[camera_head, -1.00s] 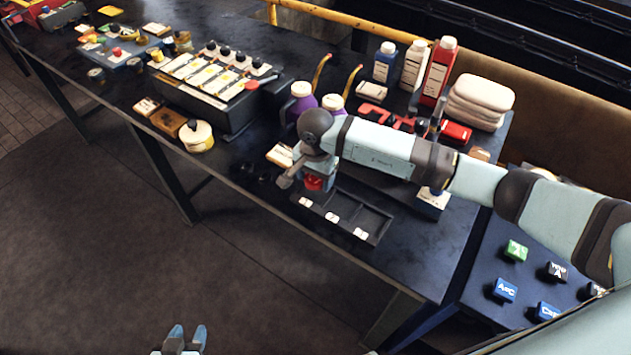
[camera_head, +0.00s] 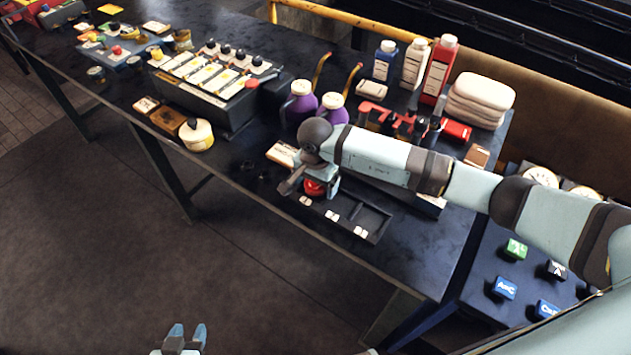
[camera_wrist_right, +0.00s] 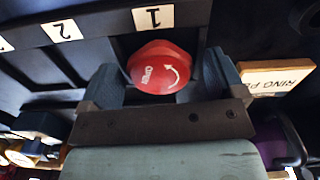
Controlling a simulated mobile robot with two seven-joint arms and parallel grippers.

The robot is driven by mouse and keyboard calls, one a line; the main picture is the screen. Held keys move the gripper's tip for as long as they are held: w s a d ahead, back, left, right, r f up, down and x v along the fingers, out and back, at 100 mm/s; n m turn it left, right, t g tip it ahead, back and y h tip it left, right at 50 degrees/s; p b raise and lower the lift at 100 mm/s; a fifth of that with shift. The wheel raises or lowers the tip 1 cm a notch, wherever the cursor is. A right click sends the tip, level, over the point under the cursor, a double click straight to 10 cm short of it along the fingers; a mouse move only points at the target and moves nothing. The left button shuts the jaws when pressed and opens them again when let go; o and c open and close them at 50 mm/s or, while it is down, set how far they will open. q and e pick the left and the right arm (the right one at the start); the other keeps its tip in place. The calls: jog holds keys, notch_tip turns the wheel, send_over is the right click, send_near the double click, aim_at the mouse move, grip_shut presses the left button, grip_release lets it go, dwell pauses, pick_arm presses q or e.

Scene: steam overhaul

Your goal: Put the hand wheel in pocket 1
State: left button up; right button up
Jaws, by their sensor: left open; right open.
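The red hand wheel (camera_head: 315,188) sits at the left end of the dark pocket tray (camera_head: 378,210), at pocket 1. In the right wrist view the hand wheel (camera_wrist_right: 158,72) lies just behind the label 1 (camera_wrist_right: 153,18), with a white arrow and lettering on its top. My right gripper (camera_wrist_right: 162,66) is open, with one finger on each side of the wheel and gaps showing. The wheel hides the floor of pocket 1, so how deep it sits cannot be told. My left gripper (camera_head: 185,338) is open and empty over the floor, away from the table.
A label plate (camera_wrist_right: 277,78) lies beside the tray. Purple-bodied containers (camera_head: 333,107) stand behind my right gripper. Bottles (camera_head: 438,70) and folded cloths (camera_head: 479,101) stand at the back. The other tray pockets look empty. The table's front edge is close to the tray.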

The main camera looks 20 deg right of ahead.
jog(key=shift+r, duration=0.35)
notch_tip(320, 180, up, 12)
jog(key=b, duration=0.1)
jog(key=shift+f, duration=0.2)
jog(key=shift+s+f, duration=0.1)
